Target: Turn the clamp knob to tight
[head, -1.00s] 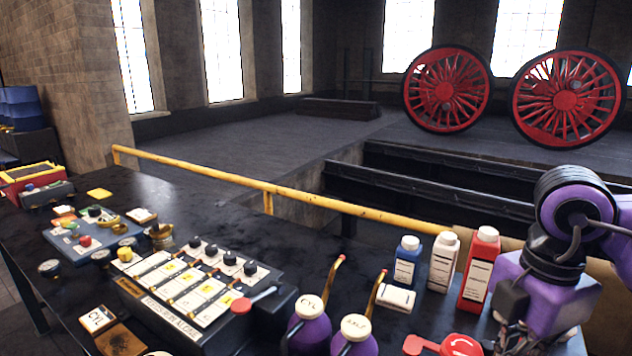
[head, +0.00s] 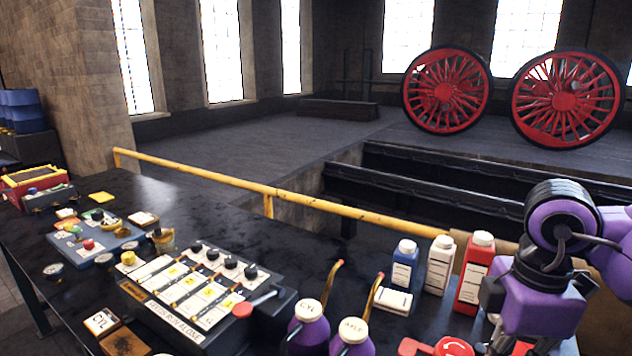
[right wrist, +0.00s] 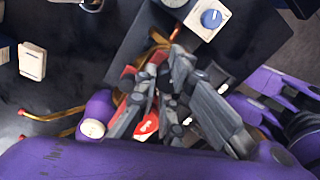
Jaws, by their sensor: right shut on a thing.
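A red disc with a white curved arrow (head: 455,346), which I take for the clamp knob, shows at the bottom edge of the head view, with a red lever to its left. My right gripper (right wrist: 157,62) is shut, with red parts showing between and beside its dark fingers in the right wrist view. It appears closed on the clamp knob, but the fingers hide most of the grip. The red face with a white mark (right wrist: 146,126) shows between the finger links. In the head view my right fingers are largely cut off. My left gripper is not in view.
Two purple oil cans (head: 309,328) with brass spouts stand left of the disc. Blue, white and red bottles (head: 473,272) stand behind it. A panel with several black knobs and a red-ended lever (head: 190,300) lies left. A yellow rail (head: 300,199) runs along the bench's far side.

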